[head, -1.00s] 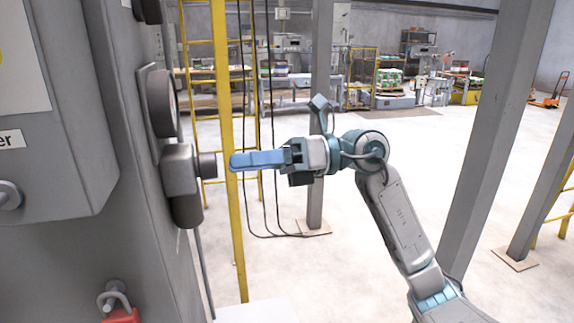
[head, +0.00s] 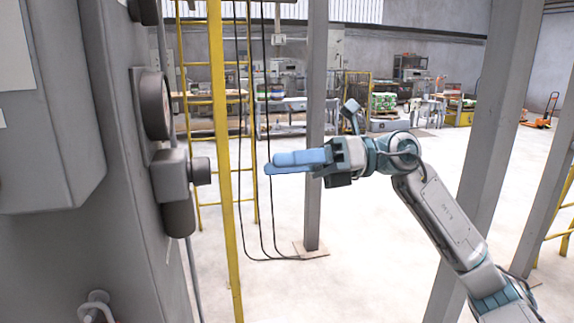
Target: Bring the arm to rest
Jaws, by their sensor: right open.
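My right arm comes in from the lower right of the head view. Its gripper (head: 268,165) points left with its two blue fingers a little apart, open and empty. It is in free air, clear of the grey machine panel on the left. A gap lies between the fingertips and the knob (head: 200,171) of the grey regulator-like unit (head: 170,178) on that panel. My left gripper is not in the view.
A round gauge-like part (head: 155,104) sits above the knob unit. A yellow post (head: 222,150) and hanging dark cables (head: 264,190) stand behind the gripper. Grey columns (head: 316,130) rise behind and right of the arm (head: 485,150). Open pale floor lies beyond.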

